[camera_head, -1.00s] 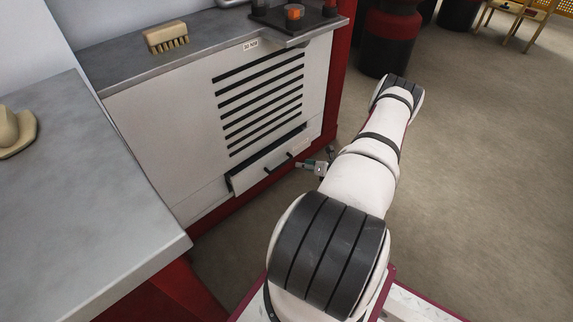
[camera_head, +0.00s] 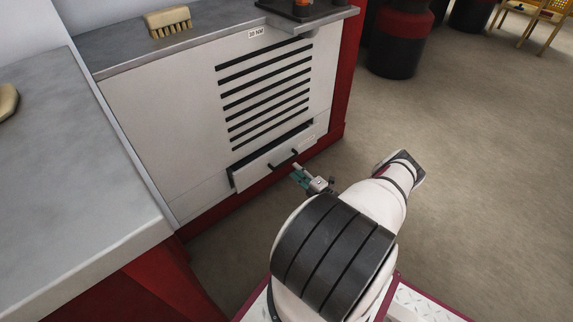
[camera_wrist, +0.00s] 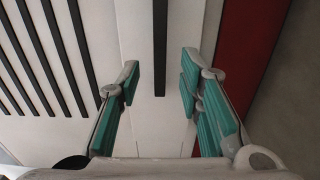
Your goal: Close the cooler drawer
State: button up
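I cannot tell whether anything touches.
The white cabinet (camera_head: 150,125) has a grey counter with a brush (camera_head: 168,21) on it. A grey worktop (camera_head: 75,190) on a red base stands at the left. A black and red drum (camera_head: 398,40) stands at the back. The floor at the right is clear.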

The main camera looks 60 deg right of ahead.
aim_at(287, 163)
jog(key=b+x, duration=0.2)
jog(key=x, duration=0.5)
jog(key=shift+w, duration=0.1)
jog(key=shift+c, duration=0.3)
grip_shut()
